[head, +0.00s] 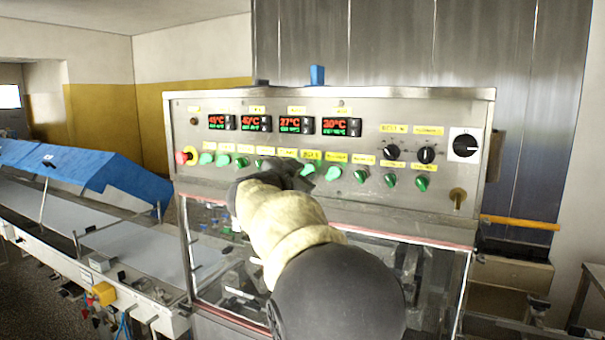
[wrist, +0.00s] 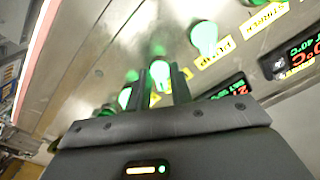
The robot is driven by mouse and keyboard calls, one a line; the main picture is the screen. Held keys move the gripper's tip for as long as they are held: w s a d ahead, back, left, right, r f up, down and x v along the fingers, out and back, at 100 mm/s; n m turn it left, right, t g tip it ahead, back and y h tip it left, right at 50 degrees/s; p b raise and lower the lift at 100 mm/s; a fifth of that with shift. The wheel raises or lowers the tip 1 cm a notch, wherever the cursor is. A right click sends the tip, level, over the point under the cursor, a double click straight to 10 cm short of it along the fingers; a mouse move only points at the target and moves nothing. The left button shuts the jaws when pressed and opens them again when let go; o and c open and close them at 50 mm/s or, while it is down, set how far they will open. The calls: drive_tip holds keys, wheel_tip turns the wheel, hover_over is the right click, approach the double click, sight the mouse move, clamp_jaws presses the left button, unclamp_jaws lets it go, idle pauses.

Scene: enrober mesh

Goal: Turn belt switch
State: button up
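The control panel (head: 330,105) carries a row of green switches under yellow labels. I cannot read which label names the belt switch. My gripper (head: 292,172) is at the middle of this row, and the arm hides the switches behind it. In the wrist view, the two dark fingers (wrist: 160,76) stand apart, one on each side of a green switch (wrist: 160,68). I cannot see clear contact on either side. Another green switch (wrist: 204,38) is to the upper right, and one more (wrist: 125,97) is outside the left finger.
A red emergency button (head: 182,157) is at the row's left end. Black knobs (head: 426,154) and a larger black rotary switch (head: 465,145) are at the right. Four-digit-style temperature displays (head: 292,124) run above. A conveyor (head: 125,245) with a blue cover (head: 90,168) stands at left.

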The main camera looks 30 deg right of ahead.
clamp_jaws()
drive_tip(key=shift+r+n+p, duration=0.15)
drive_tip(key=shift+n+p, duration=0.15)
drive_tip(key=shift+p, duration=0.45)
drive_tip(key=n+p, duration=1.1)
drive_tip(key=p, duration=0.6)
drive_tip(key=shift+p, duration=0.3)
drive_tip(key=shift+n, duration=0.3)
